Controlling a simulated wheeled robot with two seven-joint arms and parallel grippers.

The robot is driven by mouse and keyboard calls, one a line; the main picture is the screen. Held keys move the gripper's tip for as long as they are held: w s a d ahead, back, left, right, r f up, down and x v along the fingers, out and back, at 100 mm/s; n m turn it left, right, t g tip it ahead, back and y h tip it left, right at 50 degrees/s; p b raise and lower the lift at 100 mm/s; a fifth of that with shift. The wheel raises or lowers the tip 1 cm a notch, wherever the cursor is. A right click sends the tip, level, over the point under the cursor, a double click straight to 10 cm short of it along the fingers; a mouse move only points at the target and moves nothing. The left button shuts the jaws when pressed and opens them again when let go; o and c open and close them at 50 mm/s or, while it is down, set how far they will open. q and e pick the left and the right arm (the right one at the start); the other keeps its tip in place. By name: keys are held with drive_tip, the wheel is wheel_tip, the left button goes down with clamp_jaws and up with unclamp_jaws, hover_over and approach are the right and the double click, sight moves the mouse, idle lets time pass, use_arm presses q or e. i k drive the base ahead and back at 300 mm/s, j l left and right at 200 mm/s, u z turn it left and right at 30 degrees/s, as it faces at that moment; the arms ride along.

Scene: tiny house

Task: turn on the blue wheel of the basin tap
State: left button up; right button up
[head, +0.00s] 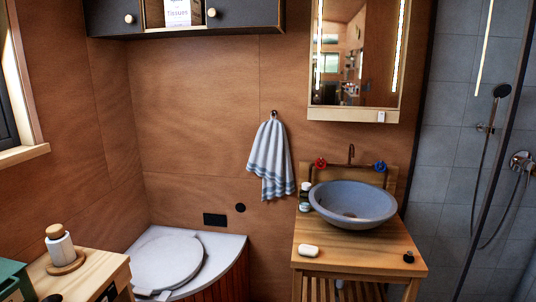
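The basin tap (351,153) is a thin dark spout on the wall behind the basin. Its blue wheel (380,167) is on the right of the spout, and a red wheel (320,163) is on the left. The blue-grey round basin (353,204) stands on a wooden washstand (340,246) below the tap. The picture is too small to tell how far the blue wheel is turned, and no water is visible. Neither of my grippers is in the head view.
A white soap (308,251), small bottles (305,197) and a dark small object (408,257) are on the washstand. A striped towel (271,160) hangs left. A toilet (171,264) and a wooden counter (92,272) are at lower left. A shower (488,130) is right.

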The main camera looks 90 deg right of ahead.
sight(380, 166)
drive_tip(key=l+u, duration=0.1)
drive_tip(key=l, duration=1.1)
drive_tip(key=l+z, duration=0.1)
drive_tip(key=z, duration=0.3)
drive_tip(key=l+z, duration=0.15)
drive_tip(key=z, duration=0.2)
drive_tip(key=i+z, duration=0.1)
drive_tip(key=z, duration=0.3)
